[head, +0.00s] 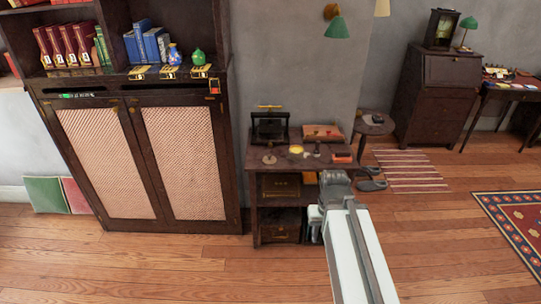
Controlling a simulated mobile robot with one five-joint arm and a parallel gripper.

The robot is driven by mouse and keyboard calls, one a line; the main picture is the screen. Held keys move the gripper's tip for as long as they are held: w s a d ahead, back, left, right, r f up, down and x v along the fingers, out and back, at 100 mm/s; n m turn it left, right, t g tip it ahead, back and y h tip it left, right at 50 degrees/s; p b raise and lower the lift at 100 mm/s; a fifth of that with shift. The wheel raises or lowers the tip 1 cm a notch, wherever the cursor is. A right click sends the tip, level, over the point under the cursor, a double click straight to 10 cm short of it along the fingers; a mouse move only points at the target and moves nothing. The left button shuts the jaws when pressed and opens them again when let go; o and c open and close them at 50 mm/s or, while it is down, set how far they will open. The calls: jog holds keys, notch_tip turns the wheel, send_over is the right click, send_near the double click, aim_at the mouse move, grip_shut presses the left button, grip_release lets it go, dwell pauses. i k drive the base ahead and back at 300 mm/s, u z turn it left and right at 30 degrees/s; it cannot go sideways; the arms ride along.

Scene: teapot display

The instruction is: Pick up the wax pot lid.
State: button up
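A small dark wooden table (300,166) stands right of the tall cabinet. On its top, a small round brownish disc with a raised centre (269,159) lies near the front left; it may be the wax pot lid, but it is too small to be sure. A yellow round item (296,149) sits to its right, with a small dark item (317,149) beside that. My gripper (334,177) is at the end of my white arm, in front of the table's right side and apart from the disc. Its fingers are too unclear to tell open from shut.
A black press (269,127), a red-topped box (323,132) and an orange-red item (342,157) share the tabletop. A tall cabinet (141,165) stands left. A round side table (374,122) is behind right. Wooden floor (190,262) is open in front.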

aim_at(269, 160)
jog(key=u, duration=0.1)
jog(key=i, duration=1.25)
jog(key=u, duration=1.1)
jog(key=i, duration=0.8)
jog(key=u, duration=0.5)
jog(key=k, duration=0.75)
jog(key=u, duration=0.25)
jog(key=i, duration=0.75)
jog(key=z, duration=0.1)
